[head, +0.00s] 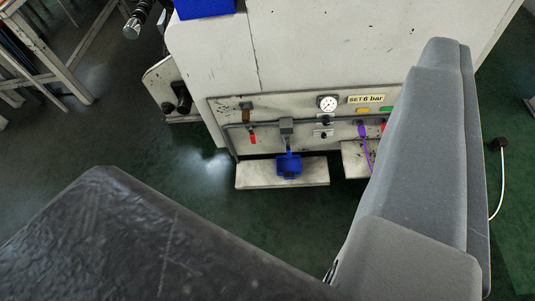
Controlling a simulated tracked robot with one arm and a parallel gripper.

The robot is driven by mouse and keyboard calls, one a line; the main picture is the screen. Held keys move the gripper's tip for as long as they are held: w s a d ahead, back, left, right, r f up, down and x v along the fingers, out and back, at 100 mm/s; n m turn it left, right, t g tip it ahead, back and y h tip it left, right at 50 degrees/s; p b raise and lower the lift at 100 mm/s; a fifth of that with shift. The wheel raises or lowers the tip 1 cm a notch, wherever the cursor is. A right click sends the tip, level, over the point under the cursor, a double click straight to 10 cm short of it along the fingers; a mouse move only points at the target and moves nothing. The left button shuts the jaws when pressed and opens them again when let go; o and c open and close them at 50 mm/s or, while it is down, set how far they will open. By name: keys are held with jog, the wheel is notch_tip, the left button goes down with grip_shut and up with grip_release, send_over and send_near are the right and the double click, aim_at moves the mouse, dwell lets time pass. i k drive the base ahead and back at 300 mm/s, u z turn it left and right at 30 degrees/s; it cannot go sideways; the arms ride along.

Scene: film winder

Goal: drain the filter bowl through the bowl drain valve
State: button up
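A grey panel (270,145) low on the white machine carries the air fittings. A grey block (286,126) sits on it, with a thin dark stem running down to a blue part (289,166). To its left are a small brown fitting (246,113) and a red handle (252,138). Which of these is the filter bowl or its drain valve is too small to tell. The grey tapered part at right seems to be my gripper (452,55), large and close to the camera, well apart from the panel fittings. Whether its fingers are open is unclear.
A pressure gauge (327,102) and a "SET 6 bar" label (366,98) are on the panel. A purple fitting (361,130) has a purple line hanging down. A pale slab (255,178) lies below. A table frame (40,50) stands left.

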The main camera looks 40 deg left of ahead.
aim_at(289, 152)
jog(key=u, duration=0.3)
jog(key=i, duration=0.95)
jog(key=u, duration=0.1)
